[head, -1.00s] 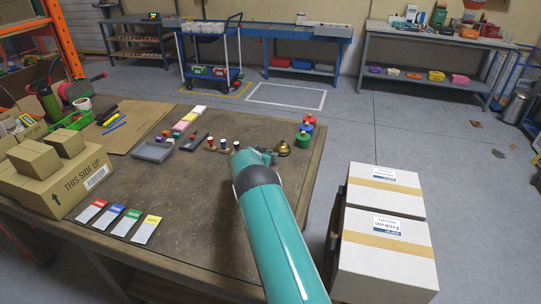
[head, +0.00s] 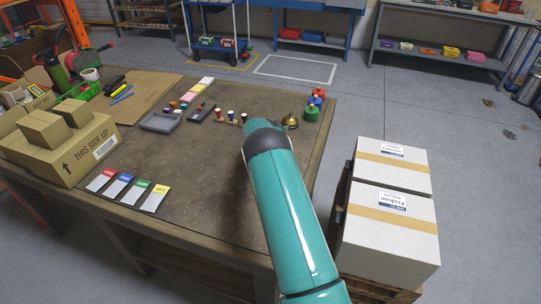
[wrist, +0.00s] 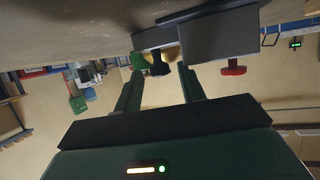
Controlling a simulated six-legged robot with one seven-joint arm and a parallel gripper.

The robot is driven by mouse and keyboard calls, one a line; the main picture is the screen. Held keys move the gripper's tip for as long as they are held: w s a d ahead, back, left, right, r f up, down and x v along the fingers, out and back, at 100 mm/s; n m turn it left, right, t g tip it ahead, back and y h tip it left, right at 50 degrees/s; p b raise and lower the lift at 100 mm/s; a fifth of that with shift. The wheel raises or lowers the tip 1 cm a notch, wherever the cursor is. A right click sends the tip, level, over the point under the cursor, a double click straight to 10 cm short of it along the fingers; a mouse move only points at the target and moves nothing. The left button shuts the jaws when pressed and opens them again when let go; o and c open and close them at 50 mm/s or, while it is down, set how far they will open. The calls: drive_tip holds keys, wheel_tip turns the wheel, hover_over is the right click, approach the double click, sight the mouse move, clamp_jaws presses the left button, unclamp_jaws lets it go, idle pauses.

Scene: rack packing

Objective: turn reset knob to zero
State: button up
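A small dark device (head: 199,114) with a red part on top sits on the workbench in the head view. I cannot tell for sure that this is the reset knob. In the wrist view, tilted upside down, a grey box (wrist: 220,38) has a red knob (wrist: 233,67) on its right, and a dark knob (wrist: 159,64) shows beside it. My gripper (wrist: 158,80) is open, with its two fingers apart and nothing clearly between them. The dark knob lies beyond the gap between the fingertips. In the head view my arm hides the gripper.
On the workbench (head: 215,185) stand a grey tray (head: 160,122), a wooden peg holder (head: 230,121), a brass bell (head: 290,121) and a green canister (head: 311,114). Coloured cards lie at the front left, near a cardboard box (head: 62,155). White boxes (head: 385,235) stand right of the bench.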

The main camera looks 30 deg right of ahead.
drive_tip(key=shift+s+d+n+t+y, duration=0.1)
drive_tip(key=shift+n+t+y, duration=0.65)
drive_tip(key=shift+n, duration=0.2)
drive_tip(key=shift+s+d+n+t+y, duration=0.1)
drive_tip(key=shift+s+n+t+y, duration=0.05)
drive_tip(key=shift+n+t+y, duration=0.75)
drive_tip(key=shift+s+d+n+t+y, duration=0.1)
drive_tip(key=shift+n+t+y, duration=0.55)
drive_tip(key=shift+n, duration=0.4)
drive_tip(key=shift+s+d+f+n+t+y, duration=0.1)
drive_tip(key=shift+n+t+y, duration=0.25)
drive_tip(key=shift+n+y, duration=0.3)
drive_tip(key=shift+d+f+n+t+y, duration=0.1)
drive_tip(key=shift+n+t+y, duration=0.25)
drive_tip(key=shift+n+y, duration=0.3)
drive_tip(key=shift+d+r+n+t+y, duration=0.1)
drive_tip(key=shift+d+n+t+y, duration=0.05)
drive_tip(key=shift+n+y, duration=0.8)
drive_tip(key=shift+d+f+n+t+y, duration=0.1)
drive_tip(key=shift+d+n+t+y, duration=0.1)
drive_tip(key=shift+n+y, duration=0.7)
drive_tip(key=shift+d+r+n+t+y, duration=0.15)
drive_tip(key=shift+n+y, duration=0.5)
drive_tip(key=shift+y, duration=0.5)
drive_tip(key=shift+d+n+g+y, duration=0.1)
drive_tip(key=shift+n+g+y, duration=0.2)
drive_tip(key=shift+n+y, duration=0.9)
drive_tip(key=shift+y, duration=0.4)
